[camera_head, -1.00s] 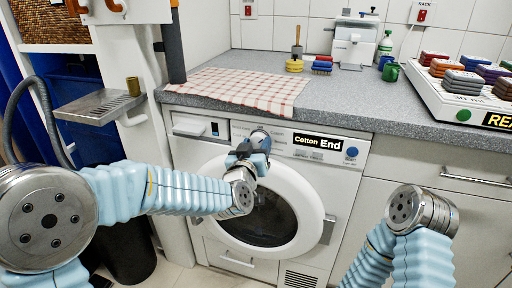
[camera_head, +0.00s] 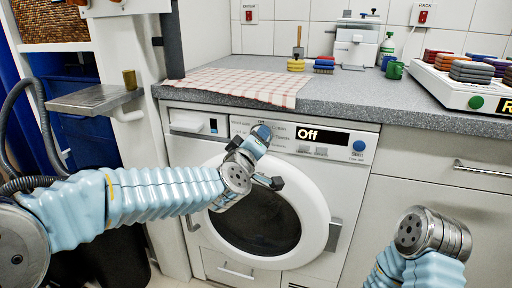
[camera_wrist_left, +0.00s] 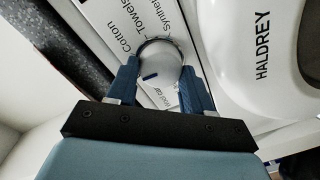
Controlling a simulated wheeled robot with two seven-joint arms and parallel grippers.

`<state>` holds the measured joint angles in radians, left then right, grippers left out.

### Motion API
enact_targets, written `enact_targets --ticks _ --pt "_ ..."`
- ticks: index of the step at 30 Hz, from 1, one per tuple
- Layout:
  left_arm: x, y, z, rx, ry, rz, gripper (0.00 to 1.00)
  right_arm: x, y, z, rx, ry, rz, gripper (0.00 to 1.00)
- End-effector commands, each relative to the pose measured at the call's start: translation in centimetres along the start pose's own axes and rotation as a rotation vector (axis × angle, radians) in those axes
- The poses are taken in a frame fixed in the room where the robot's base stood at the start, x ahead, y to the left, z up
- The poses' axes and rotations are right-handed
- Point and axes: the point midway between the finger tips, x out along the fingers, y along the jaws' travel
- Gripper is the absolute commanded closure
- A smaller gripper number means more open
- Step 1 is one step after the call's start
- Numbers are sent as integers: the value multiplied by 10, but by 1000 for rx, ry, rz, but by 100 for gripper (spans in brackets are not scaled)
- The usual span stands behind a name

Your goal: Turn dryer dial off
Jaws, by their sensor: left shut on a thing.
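The dryer (camera_head: 345,185) stands under the grey counter with its round door closed. Its display (camera_head: 322,136) reads "Off". In the left wrist view the dial (camera_wrist_left: 158,66) is a pale round knob with a dark blue mark, ringed by labels such as "cotton" and "Towels". My left gripper (camera_head: 259,137) is at the dryer's panel, left of the display. In the left wrist view its blue fingers (camera_wrist_left: 160,80) are on either side of the dial, shut on it. In the head view the gripper mostly hides the dial. My right gripper is not in view; only part of that arm shows.
A checkered cloth (camera_head: 240,87) lies on the counter above the dryer. A blue button (camera_head: 359,146) is right of the display. A white scale with stacked blocks (camera_head: 452,88) stands at the right. A metal shelf (camera_head: 95,100) juts out at the left.

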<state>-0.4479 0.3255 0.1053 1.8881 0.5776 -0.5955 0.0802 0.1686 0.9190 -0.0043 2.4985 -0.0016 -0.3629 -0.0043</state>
Motion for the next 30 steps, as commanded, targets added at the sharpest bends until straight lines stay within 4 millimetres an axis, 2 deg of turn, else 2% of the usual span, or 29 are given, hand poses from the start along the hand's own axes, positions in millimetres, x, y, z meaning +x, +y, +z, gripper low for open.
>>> enact_targets --ticks 7,20,21,26,30 --pt "0 -1 0 -62 -4 -2 80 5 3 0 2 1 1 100" --pt "0 -1 0 -72 -4 -3 80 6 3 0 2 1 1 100" --pt "0 -1 0 -72 -4 -3 48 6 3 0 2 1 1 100" --pt "0 -1 0 -72 -4 -3 24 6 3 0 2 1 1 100" --pt "0 -1 0 -71 -4 -2 24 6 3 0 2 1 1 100"
